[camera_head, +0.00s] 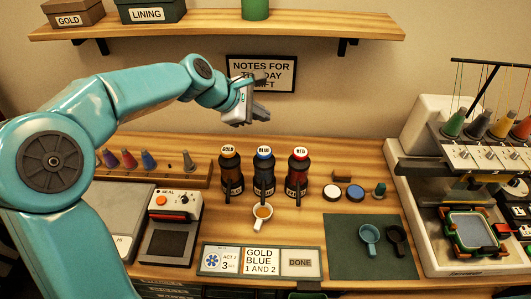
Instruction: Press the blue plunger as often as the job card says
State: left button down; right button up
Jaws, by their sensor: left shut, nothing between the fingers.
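The blue plunger (264,151) tops the middle of three dark pump bottles on the wooden table. The gold plunger (228,150) is to its left and the red plunger (300,153) to its right. The job card (262,281) lies at the front; it reads "ACT 2", a 3 beside a blue flower, "GOLD BLUE 1 AND 2" and "DONE". A small white cup (256,223) with amber liquid stands in front of the blue bottle. My left gripper (258,112) is shut and empty, in the air above and behind the bottles, apart from the plungers. My right gripper is not in view.
A sign (284,86), partly hidden by my gripper, hangs on the wall below a shelf (300,28). A seal press (172,225) and thread cones stand left. A green mat (345,262) with two cups and an embroidery machine (432,180) are at right.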

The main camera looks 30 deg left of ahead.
pick_arm(q)
jog(key=shift+s+d+r, duration=0.1)
jog(key=shift+d, duration=0.05)
jog(key=b, duration=0.8)
send_over(262, 152)
notch_tip(262, 152, down, 8)
jog(key=shift+r, duration=0.1)
jog(key=shift+s+f, duration=0.1)
jog(key=shift+f, duration=0.4)
jog(key=shift+f+b, duration=0.15)
jog(key=shift+b, duration=0.15)
dwell(0.9)
jog(key=shift+f, duration=0.3)
